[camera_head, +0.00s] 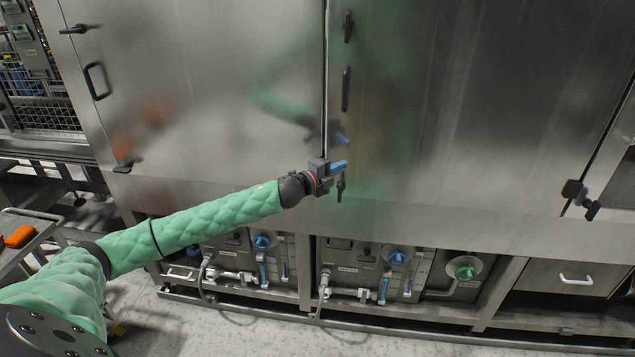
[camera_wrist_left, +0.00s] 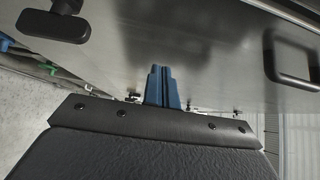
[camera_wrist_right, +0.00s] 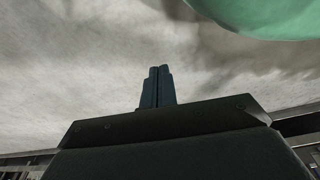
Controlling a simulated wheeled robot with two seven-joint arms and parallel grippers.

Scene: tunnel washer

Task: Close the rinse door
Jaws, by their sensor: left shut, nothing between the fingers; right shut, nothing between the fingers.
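Two large steel door panels fill the head view, a left panel (camera_head: 210,90) and a right panel (camera_head: 480,100), with a thin dark seam between them. I cannot tell which is the rinse door or whether either stands slightly ajar. The right panel has a black handle (camera_head: 345,88), an upper latch (camera_head: 347,25) and a lower latch (camera_head: 341,186) near its left edge. My left gripper (camera_head: 340,167) is shut and empty, just above the lower latch; contact is unclear. Its blue fingers (camera_wrist_left: 163,86) point along steel in the left wrist view. My right gripper (camera_wrist_right: 157,87) is shut and empty.
The left panel has its own black handle (camera_head: 96,80). Below the doors are blue valve knobs (camera_head: 397,257), a green knob (camera_head: 464,269) and pipes. A cart with an orange item (camera_head: 20,236) stands at left. Some floor (camera_head: 220,325) is clear in front.

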